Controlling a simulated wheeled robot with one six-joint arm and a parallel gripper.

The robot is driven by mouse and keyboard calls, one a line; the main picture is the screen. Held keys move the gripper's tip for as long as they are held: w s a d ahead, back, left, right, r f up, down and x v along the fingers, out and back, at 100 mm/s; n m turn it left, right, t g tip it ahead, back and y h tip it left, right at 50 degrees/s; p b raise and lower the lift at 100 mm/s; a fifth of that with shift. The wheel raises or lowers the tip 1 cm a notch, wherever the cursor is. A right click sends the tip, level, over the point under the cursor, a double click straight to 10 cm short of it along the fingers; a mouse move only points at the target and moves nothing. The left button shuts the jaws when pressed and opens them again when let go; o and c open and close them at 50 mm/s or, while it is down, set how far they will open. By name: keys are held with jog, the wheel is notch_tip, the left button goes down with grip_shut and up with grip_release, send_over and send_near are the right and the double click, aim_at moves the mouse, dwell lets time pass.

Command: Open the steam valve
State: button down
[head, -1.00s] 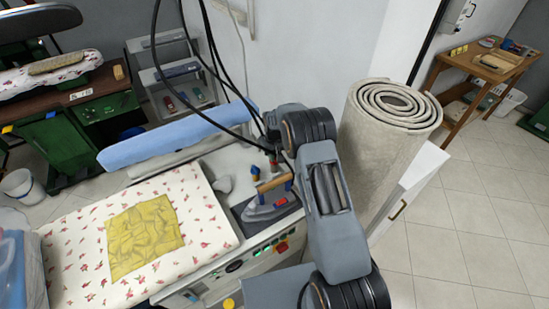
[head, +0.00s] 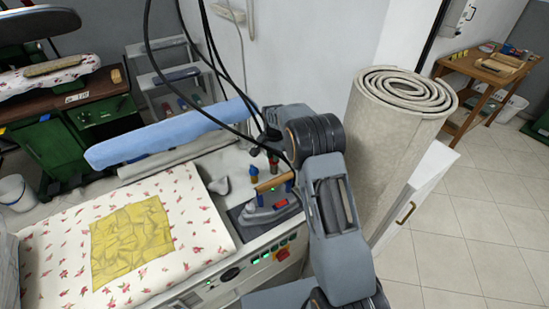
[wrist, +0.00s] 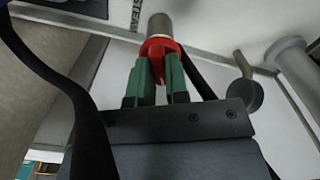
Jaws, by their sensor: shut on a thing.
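In the wrist view a red valve handle (wrist: 158,47) sits on a pale metal pipe stub (wrist: 160,25). My gripper (wrist: 161,62) has its two green fingers on either side of the red handle and is shut on it. A dark label that seems to read STEAM (wrist: 138,14) is on the pale surface beside the stub. In the head view my arm comes down at the centre right, and its links hide my gripper and the valve.
An iron (head: 266,210) with a wooden handle rests on the pressing station, near a red button (head: 282,254). A yellow cloth (head: 132,240) lies on the flowered board. Black cables hang beside my arm. A rolled carpet (head: 385,150) stands close on the right, with open floor beyond.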

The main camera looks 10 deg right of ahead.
jog(key=m+b, duration=0.1)
jog(key=m, duration=0.4)
jog(key=shift+m, duration=0.3)
dwell(0.5)
jog(key=c, duration=1.1)
grip_release()
jog(key=shift+r, duration=0.1)
notch_tip(320, 180, up, 14)
jog(key=shift+f+b, duration=0.15)
jog(key=shift+b, duration=0.45)
